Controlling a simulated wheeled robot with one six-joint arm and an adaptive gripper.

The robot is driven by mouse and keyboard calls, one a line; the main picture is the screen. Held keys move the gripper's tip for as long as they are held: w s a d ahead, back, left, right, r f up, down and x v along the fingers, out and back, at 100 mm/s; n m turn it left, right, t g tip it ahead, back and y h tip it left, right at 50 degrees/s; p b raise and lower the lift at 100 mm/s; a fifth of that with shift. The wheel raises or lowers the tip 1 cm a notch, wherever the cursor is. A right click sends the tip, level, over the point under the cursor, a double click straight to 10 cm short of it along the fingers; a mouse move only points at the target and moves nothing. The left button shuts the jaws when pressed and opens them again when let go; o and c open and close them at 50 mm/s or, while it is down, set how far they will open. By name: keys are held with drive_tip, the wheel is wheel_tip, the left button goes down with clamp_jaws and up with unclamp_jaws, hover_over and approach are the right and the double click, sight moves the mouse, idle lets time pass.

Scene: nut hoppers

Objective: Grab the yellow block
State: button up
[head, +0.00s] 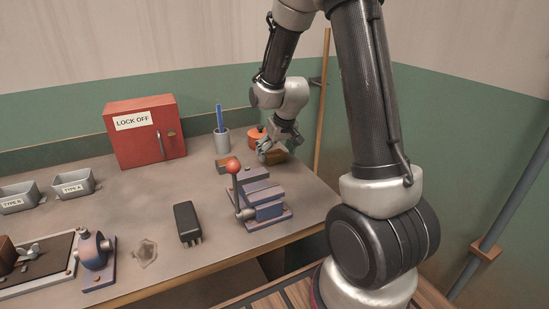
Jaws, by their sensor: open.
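A dull yellow-brown block (277,157) lies on the workbench near its back right end, and it is the only thing here that looks like the yellow block. My gripper (264,155) points down just beside and above it, overlapping its left part in this view. The fingers are small and partly merged with the block, so I cannot tell whether they touch it. The gripper is open and holds nothing that I can see.
An orange-red round thing (256,134) stands just behind my gripper. A grey cup with a blue pen (222,142) and a red LOCK OFF box (145,145) stand further left.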

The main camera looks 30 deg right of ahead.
drive_tip(key=shift+w+f, duration=0.2)
drive_tip(key=shift+f, duration=0.35)
drive_tip(key=shift+c, duration=0.3)
drive_tip(key=shift+r, duration=0.1)
drive_tip(key=c, duration=1.5)
